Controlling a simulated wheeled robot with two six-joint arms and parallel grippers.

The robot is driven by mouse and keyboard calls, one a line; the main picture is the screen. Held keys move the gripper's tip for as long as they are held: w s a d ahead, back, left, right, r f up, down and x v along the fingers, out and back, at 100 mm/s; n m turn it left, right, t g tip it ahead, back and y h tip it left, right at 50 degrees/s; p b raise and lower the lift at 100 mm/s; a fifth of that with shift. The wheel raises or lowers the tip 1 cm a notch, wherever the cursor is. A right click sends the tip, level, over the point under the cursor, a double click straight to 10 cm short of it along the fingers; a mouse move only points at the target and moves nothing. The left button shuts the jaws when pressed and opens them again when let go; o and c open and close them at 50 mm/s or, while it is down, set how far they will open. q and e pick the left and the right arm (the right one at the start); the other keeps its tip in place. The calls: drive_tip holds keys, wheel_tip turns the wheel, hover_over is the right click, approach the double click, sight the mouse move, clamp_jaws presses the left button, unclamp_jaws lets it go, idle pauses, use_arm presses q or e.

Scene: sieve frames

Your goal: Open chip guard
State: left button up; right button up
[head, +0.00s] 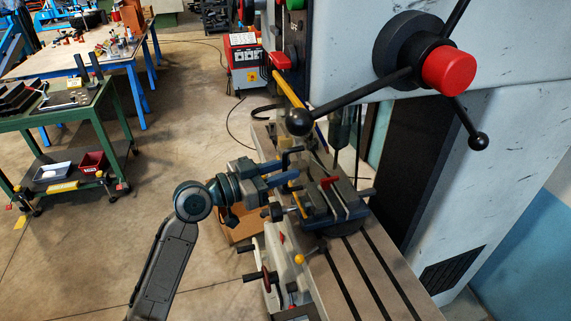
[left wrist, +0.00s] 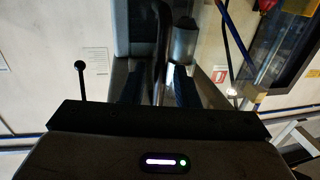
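My left gripper (head: 287,173) reaches in from the left beside the drilling machine's spindle, just above the vise (head: 328,203). Its two blue fingers are apart, and they also show apart in the left wrist view (left wrist: 158,88). A dark upright bar (left wrist: 163,38) shows between or behind them there; I cannot tell whether they touch it. What looks like the clear chip guard (head: 291,130) stands by the spindle, just beyond the fingertips. Its outline is hard to make out, and I cannot tell its exact position. My right gripper is not in view.
The slotted machine table (head: 375,270) lies below the vise. A feed lever with a black ball (head: 298,121) hangs above my gripper, from the red-capped hub (head: 448,71).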

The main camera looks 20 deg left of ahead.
use_arm(q)
drive_tip(key=shift+w+d, duration=0.3)
clamp_jaws()
